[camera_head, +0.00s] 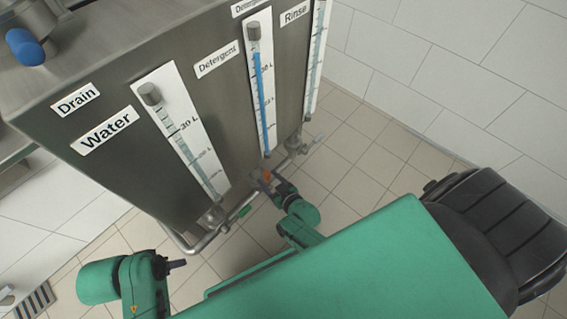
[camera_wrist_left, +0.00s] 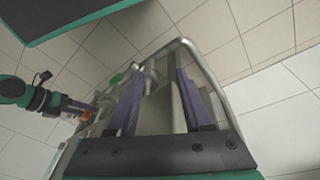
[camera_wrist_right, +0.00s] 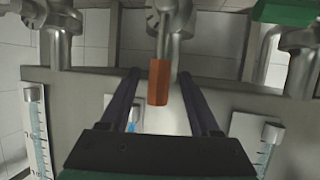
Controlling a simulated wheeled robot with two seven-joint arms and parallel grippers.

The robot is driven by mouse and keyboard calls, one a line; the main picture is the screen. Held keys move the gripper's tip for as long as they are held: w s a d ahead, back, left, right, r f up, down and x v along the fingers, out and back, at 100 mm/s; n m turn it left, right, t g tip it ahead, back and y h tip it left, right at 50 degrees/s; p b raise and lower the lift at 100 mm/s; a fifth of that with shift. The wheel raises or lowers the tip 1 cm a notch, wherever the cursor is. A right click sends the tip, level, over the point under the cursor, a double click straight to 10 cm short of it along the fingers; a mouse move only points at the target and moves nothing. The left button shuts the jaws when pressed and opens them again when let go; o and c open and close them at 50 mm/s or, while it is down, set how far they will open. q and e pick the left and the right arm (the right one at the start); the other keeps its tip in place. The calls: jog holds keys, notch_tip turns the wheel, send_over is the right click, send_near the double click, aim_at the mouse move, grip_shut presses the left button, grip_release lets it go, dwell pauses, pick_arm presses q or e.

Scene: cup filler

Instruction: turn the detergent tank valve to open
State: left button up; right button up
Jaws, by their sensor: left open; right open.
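The detergent valve's orange handle (camera_head: 266,176) is low on the tank front, below the Detergent gauge (camera_head: 262,90) with its blue column. In the right wrist view the orange handle (camera_wrist_right: 158,82) hangs from a steel valve, between my two open right fingers with gaps on both sides. My right gripper (camera_head: 271,184) is at this valve; whether a finger touches the handle I cannot tell. My left gripper (camera_head: 178,264) is open and empty, below and left of the tank. In the left wrist view its fingers (camera_wrist_left: 160,73) are apart, with steel pipework beyond them.
The steel tank (camera_head: 110,180) carries Drain, Water, Detergent and Rinse labels. A green valve handle (camera_head: 245,211) is under the Water gauge (camera_head: 185,130). A bent steel pipe (camera_head: 190,246) runs along the tank's bottom. Tiled floor (camera_head: 345,190) lies open to the right.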

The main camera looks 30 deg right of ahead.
pick_arm(q)
notch_tip(320, 180, down, 10)
jog(key=a+p, duration=0.1)
jog(key=p, duration=0.2)
jog(key=shift+s+a+r+y, duration=0.15)
jog(key=shift+s+a+y, duration=0.15)
jog(key=shift+a, duration=0.1)
pick_arm(e)
jog(key=v, duration=1)
jog(key=shift+s, duration=0.1)
